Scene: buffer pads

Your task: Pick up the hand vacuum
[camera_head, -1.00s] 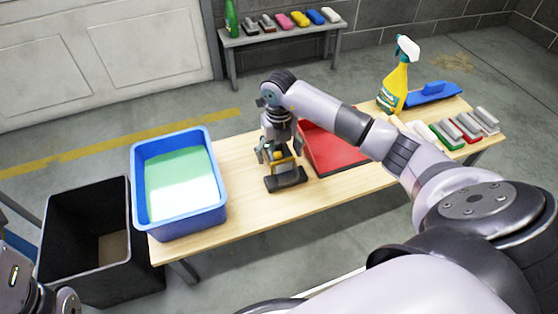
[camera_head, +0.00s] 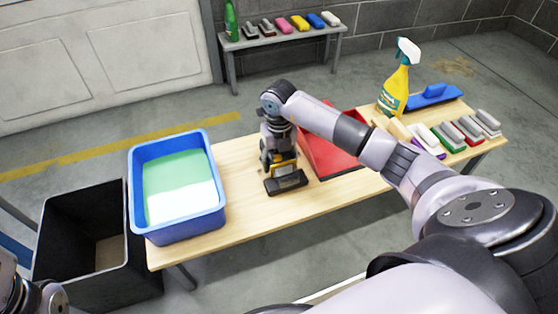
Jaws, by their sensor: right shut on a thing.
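The fingers are small and partly hidden against the vacuum. I cannot tell whether its base touches the table. Part of my left arm's end (camera_head: 28,296) shows at the lower left corner; its fingertips cannot be made out.
A blue tub (camera_head: 218,205) with green and white contents stands on the left. A red tray (camera_head: 322,160) is close on the right. A yellow spray bottle (camera_head: 394,92), blue float (camera_head: 435,95) and several brushes or pads stand further right. A black bin (camera_head: 125,262) stands left.

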